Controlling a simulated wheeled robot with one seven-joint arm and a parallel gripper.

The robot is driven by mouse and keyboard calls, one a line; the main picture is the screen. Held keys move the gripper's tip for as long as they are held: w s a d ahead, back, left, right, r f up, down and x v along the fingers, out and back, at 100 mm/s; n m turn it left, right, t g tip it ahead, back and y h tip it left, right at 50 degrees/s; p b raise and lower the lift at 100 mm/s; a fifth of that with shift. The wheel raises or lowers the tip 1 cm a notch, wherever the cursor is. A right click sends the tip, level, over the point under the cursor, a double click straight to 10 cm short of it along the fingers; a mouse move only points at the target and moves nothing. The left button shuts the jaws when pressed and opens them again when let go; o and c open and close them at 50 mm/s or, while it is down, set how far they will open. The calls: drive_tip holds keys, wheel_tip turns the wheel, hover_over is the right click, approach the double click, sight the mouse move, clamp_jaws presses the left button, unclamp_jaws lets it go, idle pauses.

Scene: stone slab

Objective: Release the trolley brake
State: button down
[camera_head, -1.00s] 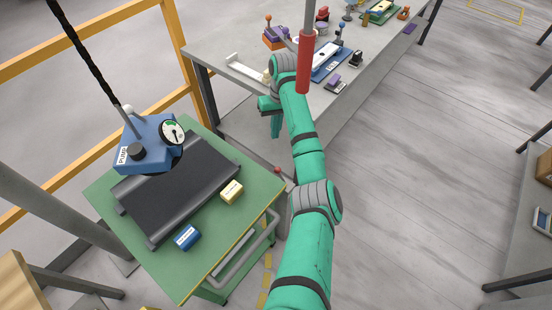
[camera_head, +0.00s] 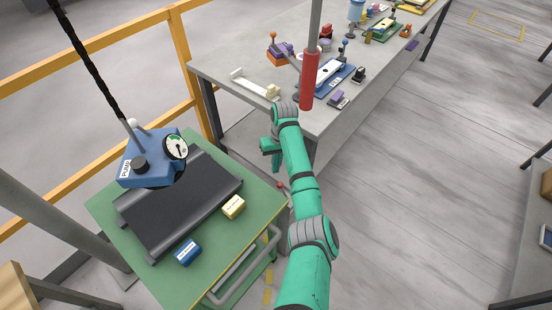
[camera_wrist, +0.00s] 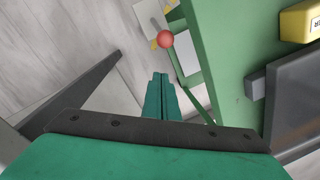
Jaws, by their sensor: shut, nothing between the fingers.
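The trolley (camera_head: 265,210) has a green top and stands at lower left in the head view. Its green side shows at right in the wrist view (camera_wrist: 215,60). A lever with a round red knob (camera_wrist: 165,39) stands at the trolley's side. The knob is small in the head view (camera_head: 280,185), just left of my arm. My gripper (camera_wrist: 160,76) has its green fingers together and empty. In the wrist picture the fingertips lie just below the knob, with a gap between. In the head view my gripper (camera_head: 276,165) hangs beyond the trolley's edge, above the knob in the picture.
A blue pump unit (camera_head: 150,160) hangs over the trolley's black roller bed (camera_head: 160,220). Yellow (camera_head: 234,207) and blue (camera_head: 187,252) blocks lie on the trolley top. A grey workbench (camera_head: 235,55) with several devices stands behind.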

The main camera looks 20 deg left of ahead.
sight(283, 191)
drive_tip(key=s, duration=0.1)
drive_tip(key=d, duration=0.1)
drive_tip(key=s+d, duration=0.1)
drive_tip(key=shift+s+f, duration=0.25)
drive_tip(key=shift+s, duration=0.1)
